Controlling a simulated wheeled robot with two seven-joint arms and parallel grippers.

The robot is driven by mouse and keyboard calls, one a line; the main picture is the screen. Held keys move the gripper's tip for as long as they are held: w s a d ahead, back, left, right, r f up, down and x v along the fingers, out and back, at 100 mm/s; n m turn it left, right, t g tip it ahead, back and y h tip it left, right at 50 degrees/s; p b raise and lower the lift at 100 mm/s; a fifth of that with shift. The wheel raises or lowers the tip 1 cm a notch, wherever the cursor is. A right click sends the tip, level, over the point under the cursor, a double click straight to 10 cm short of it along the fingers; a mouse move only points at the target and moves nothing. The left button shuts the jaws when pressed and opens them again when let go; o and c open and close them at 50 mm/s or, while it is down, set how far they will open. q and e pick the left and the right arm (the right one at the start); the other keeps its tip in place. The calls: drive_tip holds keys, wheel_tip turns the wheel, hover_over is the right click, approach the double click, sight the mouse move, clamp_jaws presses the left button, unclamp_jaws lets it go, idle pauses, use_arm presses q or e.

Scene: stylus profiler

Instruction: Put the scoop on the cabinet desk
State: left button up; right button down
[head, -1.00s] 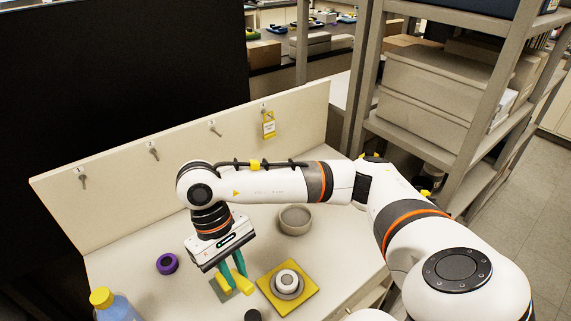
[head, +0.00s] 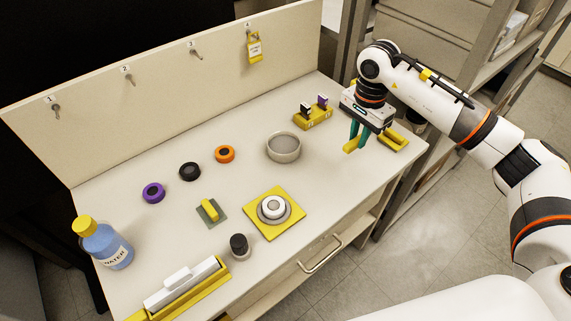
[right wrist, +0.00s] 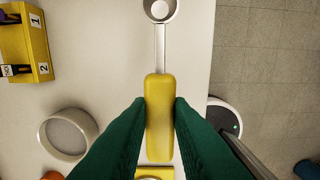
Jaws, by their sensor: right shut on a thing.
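My right gripper (head: 358,136) is over the right end of the cabinet desk (head: 235,183). It is shut on the yellow handle of the scoop (right wrist: 159,110). In the right wrist view the handle lies between the green fingers (right wrist: 160,122), with a thin metal stem running up to a round metal bowl at the top edge. In the head view the gripper hides much of the scoop. The scoop is above the desk surface in the picture; I cannot tell whether it touches it. My left gripper is not in view.
A yellow piece (head: 395,138) lies beside the gripper near the desk corner. A numbered yellow rack (head: 313,118) and a grey bowl (head: 283,147) stand to its left. A yellow plate (head: 257,225), rings and a water bottle (head: 103,242) are farther left. Shelving stands beyond.

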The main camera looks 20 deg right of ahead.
drive_tip(key=shift+f, duration=0.4)
drive_tip(key=p, duration=0.1)
hover_over(349, 171)
wheel_tip(349, 171, down, 4)
drive_tip(key=shift+f, duration=0.9)
wheel_tip(349, 171, down, 4)
drive_tip(key=shift+r+p, duration=0.25)
drive_tip(key=shift+p, duration=0.05)
drive_tip(key=shift+f, duration=0.1)
drive_tip(key=c, duration=1.3)
unclamp_jaws()
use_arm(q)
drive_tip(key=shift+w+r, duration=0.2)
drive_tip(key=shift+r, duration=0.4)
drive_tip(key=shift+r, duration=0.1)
